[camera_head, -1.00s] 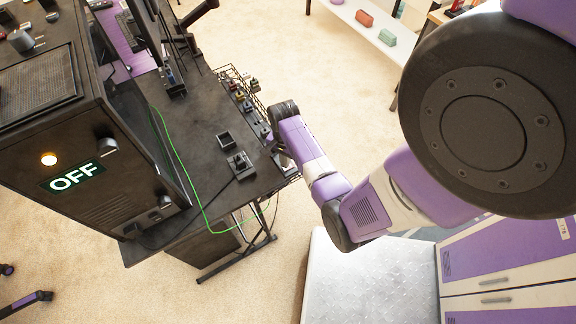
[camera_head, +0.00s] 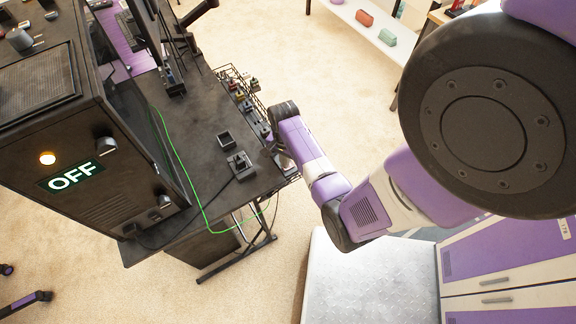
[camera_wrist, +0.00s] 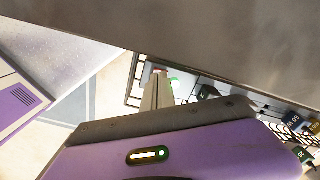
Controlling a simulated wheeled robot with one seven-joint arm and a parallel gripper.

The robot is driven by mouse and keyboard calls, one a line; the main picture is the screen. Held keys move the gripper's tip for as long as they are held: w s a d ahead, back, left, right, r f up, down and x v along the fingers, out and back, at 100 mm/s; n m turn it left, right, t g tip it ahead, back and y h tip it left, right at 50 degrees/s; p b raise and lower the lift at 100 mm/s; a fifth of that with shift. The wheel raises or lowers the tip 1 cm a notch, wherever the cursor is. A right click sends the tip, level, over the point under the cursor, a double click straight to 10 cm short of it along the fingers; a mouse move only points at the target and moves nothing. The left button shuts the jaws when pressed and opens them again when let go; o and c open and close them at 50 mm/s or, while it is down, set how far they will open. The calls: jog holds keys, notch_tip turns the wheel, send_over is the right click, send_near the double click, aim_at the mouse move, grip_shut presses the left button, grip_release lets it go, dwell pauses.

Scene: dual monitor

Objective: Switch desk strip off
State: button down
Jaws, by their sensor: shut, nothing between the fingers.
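The desk strip is not plainly visible. A row of plugs (camera_head: 247,103) sits in a black wire tray (camera_head: 258,98) along the desk's right edge, and some plugs (camera_wrist: 294,122) show at the right of the wrist view. My gripper (camera_wrist: 158,76) is shut and empty, its fingers reaching up past the tray's wire rim.
The dark desk (camera_head: 196,125) fills the left-middle, with a black box marked OFF (camera_head: 110,210) and a green cable (camera_head: 178,157) on it. A grey surface spans the top of the wrist view, close above the fingers. Open floor (camera_head: 320,75) lies right of the desk.

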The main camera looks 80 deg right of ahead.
jog(key=shift+f+b, duration=0.4)
jog(key=shift+f, duration=0.25)
dwell(0.4)
notch_tip(320, 180, up, 7)
jog(key=p, duration=0.7)
jog(key=shift+r, duration=0.1)
jog(key=shift+d, duration=0.1)
dwell(0.6)
